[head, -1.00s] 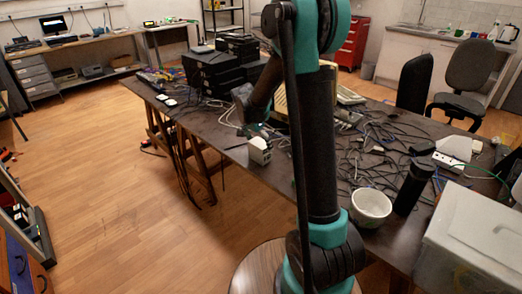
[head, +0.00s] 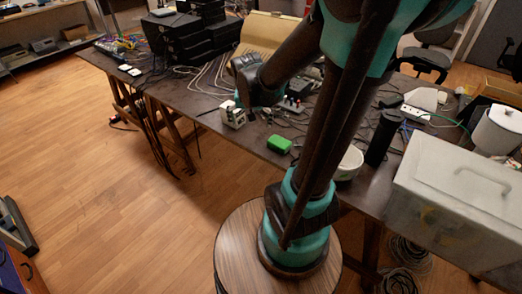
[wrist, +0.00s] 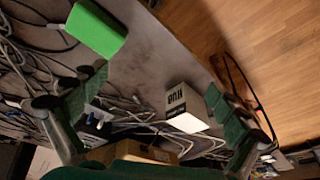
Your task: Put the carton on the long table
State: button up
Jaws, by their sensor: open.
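The small white box (head: 233,115), lettered in the wrist view (wrist: 187,107), looks like the carton. It stands on the long table (head: 195,93), close to the front edge. My gripper (head: 258,105) is above the table just right of and behind the box in the head view. In the wrist view my gripper (wrist: 160,112) has its two fingers wide apart, with the box in view between them, nearer the right finger. I cannot tell how far above the box the fingers are. Nothing is held.
A green block (head: 279,144) lies by the front edge. Cables and small devices clutter the table. A white bowl (head: 349,163), dark cylinder (head: 383,137) and large lidded bin (head: 455,205) are at right. Black boxes (head: 180,40) are stacked behind. A round wooden top (head: 238,235) stands in front.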

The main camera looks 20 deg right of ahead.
jog(key=s+d+f+n+t+y, duration=0.1)
jog(key=s+f+n, duration=0.3)
jog(key=s, duration=0.7)
jog(key=shift+s+f, duration=0.15)
jog(key=shift+f, duration=0.3)
jog(key=shift+c, duration=0.4)
